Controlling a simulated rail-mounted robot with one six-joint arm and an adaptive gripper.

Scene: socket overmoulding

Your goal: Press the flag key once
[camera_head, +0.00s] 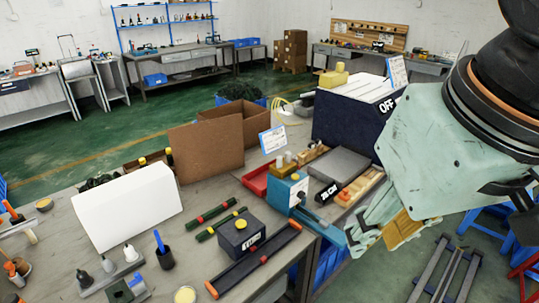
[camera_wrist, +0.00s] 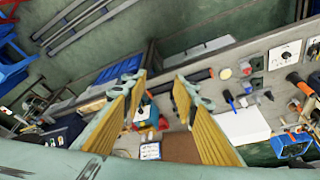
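No part is clearly readable as the flag key. A dark box (camera_head: 241,234) with a yellow button on top and a small white label on its front stands near the front edge of the bench. A small black block (camera_head: 327,194) with white lettering lies by the blue device; I cannot read it with certainty. My gripper (camera_head: 378,236) hangs at the right, beyond the bench's right edge and apart from both. In the wrist view my gripper (camera_wrist: 161,78) has its two yellow-padded fingers spread, with nothing held between them.
Stands with pens and small tools crowd the front left.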

